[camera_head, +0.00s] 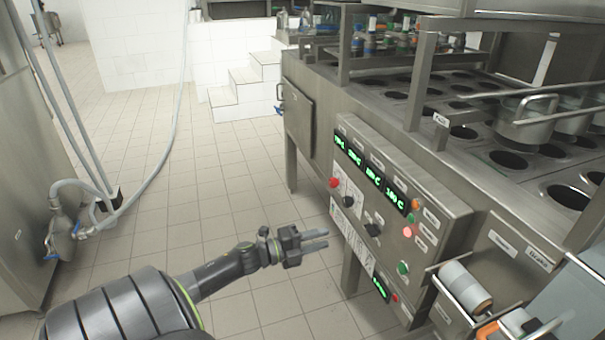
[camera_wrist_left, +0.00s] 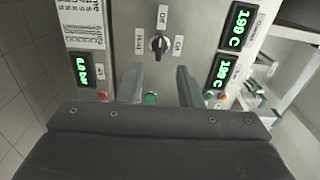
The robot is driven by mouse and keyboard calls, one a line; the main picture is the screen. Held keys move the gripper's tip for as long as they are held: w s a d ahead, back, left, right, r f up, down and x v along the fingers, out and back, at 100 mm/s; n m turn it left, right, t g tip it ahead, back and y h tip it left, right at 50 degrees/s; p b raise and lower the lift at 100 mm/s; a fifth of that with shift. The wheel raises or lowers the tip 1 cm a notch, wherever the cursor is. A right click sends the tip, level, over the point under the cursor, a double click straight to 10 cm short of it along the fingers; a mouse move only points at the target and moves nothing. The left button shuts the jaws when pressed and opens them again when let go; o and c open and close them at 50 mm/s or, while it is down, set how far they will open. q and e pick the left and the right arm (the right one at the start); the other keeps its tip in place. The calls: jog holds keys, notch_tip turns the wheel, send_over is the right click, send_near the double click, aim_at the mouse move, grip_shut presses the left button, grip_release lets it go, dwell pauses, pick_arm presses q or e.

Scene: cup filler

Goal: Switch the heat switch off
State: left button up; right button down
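The heat switch appears to be the black rotary knob (camera_head: 373,230) on the steel control panel. In the left wrist view the knob (camera_wrist_left: 158,44) has small labels around it; "Off" is above it and "On" to its right. Its handle stands roughly upright in that view, but I cannot tell which label it points to. My left gripper (camera_head: 316,240) is to the left of the panel, fingers toward it. In the wrist view the open, empty fingers (camera_wrist_left: 161,85) are spread, with the knob ahead of the gap, apparently untouched. My right gripper is not in view.
Green temperature displays (camera_head: 368,173), a red button (camera_head: 334,182), another black knob (camera_head: 348,202) and a green button (camera_head: 403,268) surround the knob.

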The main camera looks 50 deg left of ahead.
pick_arm(q)
jog(key=v, duration=0.4)
jog(key=shift+s+a, duration=0.1)
jog(key=shift+s, duration=0.15)
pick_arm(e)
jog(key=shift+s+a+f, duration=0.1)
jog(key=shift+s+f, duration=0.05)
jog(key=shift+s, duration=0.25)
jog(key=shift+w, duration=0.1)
